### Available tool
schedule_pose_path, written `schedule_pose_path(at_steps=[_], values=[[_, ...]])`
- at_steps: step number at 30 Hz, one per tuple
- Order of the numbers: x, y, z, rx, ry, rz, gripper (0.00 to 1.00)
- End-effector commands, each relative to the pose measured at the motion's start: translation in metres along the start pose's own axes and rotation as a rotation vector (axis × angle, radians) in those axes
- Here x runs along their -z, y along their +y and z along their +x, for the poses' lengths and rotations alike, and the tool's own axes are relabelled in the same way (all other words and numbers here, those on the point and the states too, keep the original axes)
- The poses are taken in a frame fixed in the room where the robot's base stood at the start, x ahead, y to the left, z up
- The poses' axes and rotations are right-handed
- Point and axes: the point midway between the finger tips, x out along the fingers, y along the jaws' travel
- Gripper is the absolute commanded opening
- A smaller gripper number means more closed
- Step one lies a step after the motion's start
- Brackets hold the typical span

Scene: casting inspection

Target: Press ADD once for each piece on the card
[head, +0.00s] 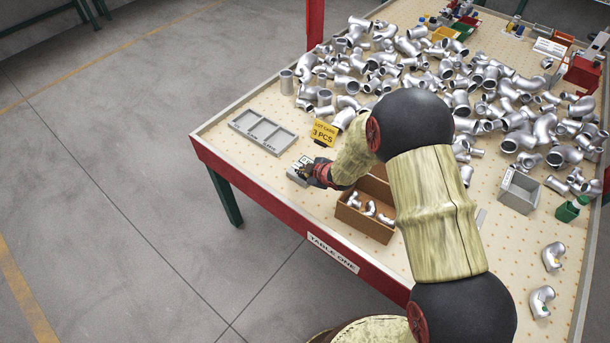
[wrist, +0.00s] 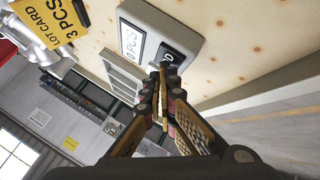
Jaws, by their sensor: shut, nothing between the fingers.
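The yellow lot card (head: 324,133) stands near the table's left end and reads 3 PCS; it also shows in the wrist view (wrist: 47,27). A small grey counter (head: 296,177) sits near the front edge, partly behind my gripper. In the wrist view the counter (wrist: 186,31) has a white display (wrist: 130,41) that appears to read 0 PCS. Beside it is a dark ADD key (wrist: 172,56), its lettering partly covered by my fingertips. My gripper (wrist: 161,73) is shut and empty, with its tips at the key. I cannot tell whether they touch it.
A brown box (head: 367,229) with several small metal fittings stands right of the counter. A grey divided tray (head: 262,132) lies to the left. Many pipe fittings (head: 440,80) crowd the table's back. The wooden table top (head: 228,123) is clear by the left edge.

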Motion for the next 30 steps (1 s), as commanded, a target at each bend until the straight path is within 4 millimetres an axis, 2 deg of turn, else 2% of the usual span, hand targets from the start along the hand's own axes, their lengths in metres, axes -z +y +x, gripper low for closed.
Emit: schedule_pose_path(at_steps=[17, 30], values=[[-0.002, -0.002, 0.002, 0.001, -0.001, 0.0, 0.0], [0.007, 0.006, -0.01, 0.001, 0.0, 0.0, 0.0]])
